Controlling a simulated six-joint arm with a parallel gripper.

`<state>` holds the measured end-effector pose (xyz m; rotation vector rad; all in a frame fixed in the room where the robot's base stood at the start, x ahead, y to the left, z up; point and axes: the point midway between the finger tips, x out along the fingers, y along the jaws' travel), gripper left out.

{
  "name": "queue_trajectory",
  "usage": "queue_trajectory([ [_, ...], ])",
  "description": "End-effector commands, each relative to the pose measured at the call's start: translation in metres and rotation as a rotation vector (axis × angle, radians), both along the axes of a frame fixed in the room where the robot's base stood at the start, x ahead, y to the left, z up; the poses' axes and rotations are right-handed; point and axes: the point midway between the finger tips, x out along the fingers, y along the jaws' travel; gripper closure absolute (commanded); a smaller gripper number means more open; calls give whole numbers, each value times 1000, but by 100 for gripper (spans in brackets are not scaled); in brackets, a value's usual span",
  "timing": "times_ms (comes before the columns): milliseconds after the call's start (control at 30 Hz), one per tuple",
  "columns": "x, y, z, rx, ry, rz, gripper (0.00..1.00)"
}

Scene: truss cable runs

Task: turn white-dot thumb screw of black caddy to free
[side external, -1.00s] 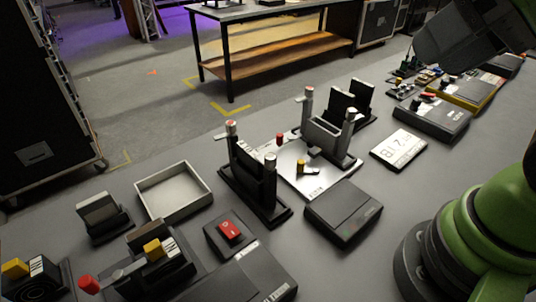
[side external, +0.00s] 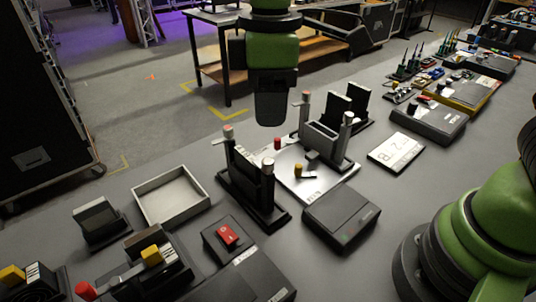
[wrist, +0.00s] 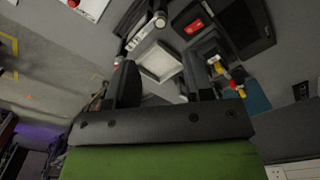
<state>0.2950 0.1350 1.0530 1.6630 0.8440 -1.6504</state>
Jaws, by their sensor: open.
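The black caddy (side external: 250,190) stands upright on the table, left of centre in the side view. It has a grey post with a pinkish top (side external: 228,133) at its far left end and a post with a pale top (side external: 268,165) at its near right end. I cannot clearly tell which top bears the white dot. A short lever sticks out left from the far post. My gripper (side external: 272,110) hangs above and behind the caddy, apart from it. In the wrist view my gripper (wrist: 165,75) is open and empty, its two dark fingers spread apart.
A similar grey caddy (side external: 322,142) with two posts stands close behind on the right, on a pale plate. A shallow grey tray (side external: 170,196) lies left, a red switch box (side external: 228,236) in front, and a black box (side external: 341,217) to the right.

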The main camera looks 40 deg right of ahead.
Motion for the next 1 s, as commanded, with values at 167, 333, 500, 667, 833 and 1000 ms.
queue_trajectory([
  [167, 1, 2, -17, -7, 9, 19, 53],
  [333, 0, 1, -48, -8, 12, 16, 53],
  [500, 0, 1, -78, -5, 10, 15, 53],
  [667, 1, 2, -96, -5, 7, 14, 53],
  [833, 1, 2, -102, -2, 4, 13, 53],
  [1000, 1, 2, -102, -3, 3, 13, 53],
])
